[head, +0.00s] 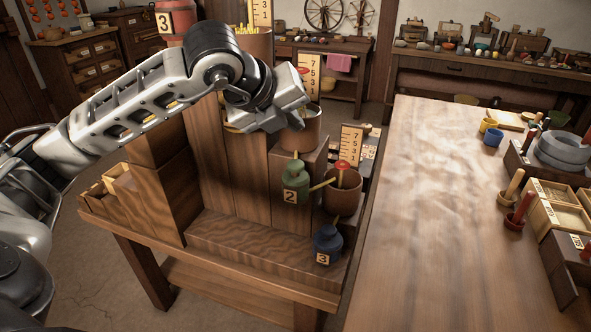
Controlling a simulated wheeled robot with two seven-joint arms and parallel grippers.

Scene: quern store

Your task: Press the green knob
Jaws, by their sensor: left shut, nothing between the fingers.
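The green knob-shaped piece (294,182), with a pale tag reading 2, stands on a wooden step of the stand near the middle of the head view. It is upright and its top and front show. My left gripper (292,118) is shut and empty. My right gripper is not in view.
A blue piece tagged 3 (327,245) stands on a lower step. A brown pot (343,195) with a yellow stick is right of the green piece. A red container tagged 3 (175,18) stands higher up. The long table (440,230) is mostly clear.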

